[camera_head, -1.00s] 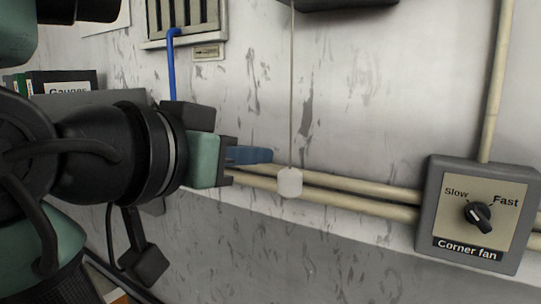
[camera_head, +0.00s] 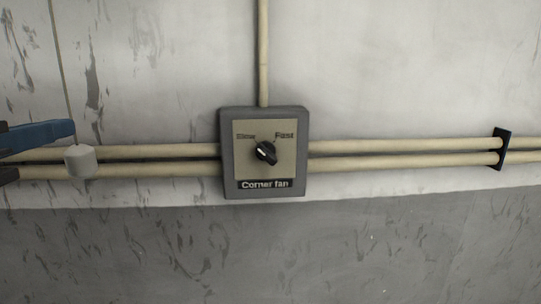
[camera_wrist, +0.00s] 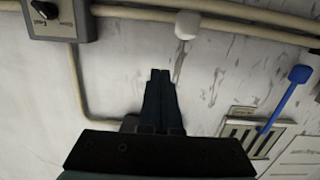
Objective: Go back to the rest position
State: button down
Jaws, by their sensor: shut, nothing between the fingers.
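My gripper (camera_head: 72,129) shows only in part at the left edge of the head view, with a blue finger pointing right. In the wrist view the dark fingers of my gripper (camera_wrist: 160,74) are together, with nothing between them. They point at the wall, apart from anything I can make out. A white pull weight (camera_head: 80,161) on a cord hangs close to the fingertips in the head view. In the wrist view the weight (camera_wrist: 187,25) is above and right of the fingertips, with a gap between them.
A grey "Corner fan" switch box (camera_head: 229,153) with a black knob (camera_head: 265,152) is on the wall. Two beige pipes (camera_head: 400,154) run sideways along it. In the wrist view a blue handle (camera_wrist: 283,100) and a vent (camera_wrist: 240,135) are at the right.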

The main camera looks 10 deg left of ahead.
jog(key=w+d+f+t+b, duration=0.3)
jog(key=w+d+f+b, duration=0.2)
jog(key=d, duration=0.3)
jog(key=s+d+f+m+t+h+b, duration=0.1)
jog(key=s+d+t+b, duration=0.2)
jog(key=d, duration=0.5)
jog(key=s+d+m+t+h+b, duration=0.1)
jog(key=s+d+t+h+b, duration=0.1)
jog(key=d+t+b, duration=0.3)
jog(key=d, duration=0.4)
jog(key=shift+s+d+f+m, duration=0.2)
jog(key=shift+s+f+m, duration=0.1)
jog(key=shift+s+f, duration=0.1)
